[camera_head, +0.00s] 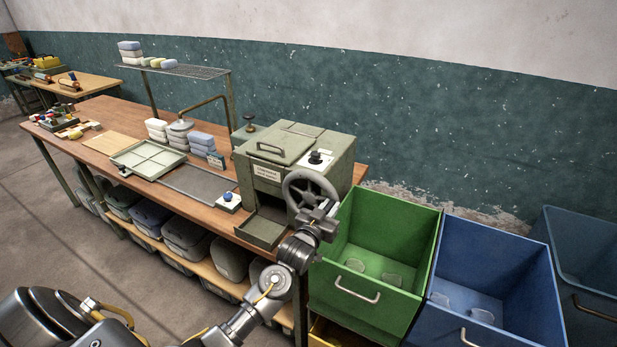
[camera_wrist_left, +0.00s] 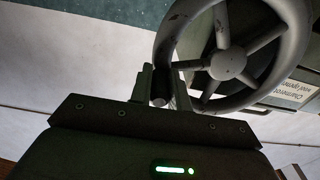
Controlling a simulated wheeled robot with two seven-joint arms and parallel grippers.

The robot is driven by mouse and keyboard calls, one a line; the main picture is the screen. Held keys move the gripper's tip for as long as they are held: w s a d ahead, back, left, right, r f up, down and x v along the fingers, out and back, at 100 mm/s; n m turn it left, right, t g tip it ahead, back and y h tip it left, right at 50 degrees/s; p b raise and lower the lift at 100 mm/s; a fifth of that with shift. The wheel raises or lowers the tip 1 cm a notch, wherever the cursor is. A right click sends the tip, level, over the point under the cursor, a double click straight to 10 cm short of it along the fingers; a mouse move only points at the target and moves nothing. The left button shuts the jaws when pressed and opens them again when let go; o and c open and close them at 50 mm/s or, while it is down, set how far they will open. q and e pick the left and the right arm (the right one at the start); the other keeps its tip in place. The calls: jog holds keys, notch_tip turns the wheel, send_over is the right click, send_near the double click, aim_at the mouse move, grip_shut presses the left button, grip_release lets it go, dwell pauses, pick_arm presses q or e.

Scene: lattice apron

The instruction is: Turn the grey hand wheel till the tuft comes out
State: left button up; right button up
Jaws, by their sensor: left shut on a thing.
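The grey hand wheel (camera_head: 289,187) is on the right front of a grey-green machine (camera_head: 300,150). In the left wrist view the spoked wheel (camera_wrist_left: 228,63) fills the upper right. My left gripper (camera_head: 325,215) is at the wheel's lower right rim. In the left wrist view its two fingers (camera_wrist_left: 162,88) are shut on a short dark cylindrical piece, which looks like the wheel's handle (camera_wrist_left: 158,97). The fingers hide much of it. A small tray (camera_head: 261,231) juts out below the machine's front opening and looks empty. I see no tuft. My right gripper is not in view.
A green bin (camera_head: 370,294) and a blue bin (camera_head: 490,318) stand right of the machine, close to my left arm. The wooden bench (camera_head: 95,142) left of it holds a divided tray (camera_head: 148,157) and stacked pale blocks. Grey tubs (camera_head: 186,232) fill the shelf below.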

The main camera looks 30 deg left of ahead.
pick_arm(q)
jog(key=f+b, duration=0.2)
jog(key=f, duration=0.1)
jog(key=shift+d+f, duration=0.2)
jog(key=shift+f, duration=0.1)
jog(key=f+b, duration=0.1)
jog(key=a+f+b, duration=0.1)
jog(key=f, duration=0.1)
jog(key=shift+a+f+b, duration=0.1)
jog(key=shift+f+b, duration=0.1)
jog(key=shift+b, duration=0.1)
dwell(0.3)
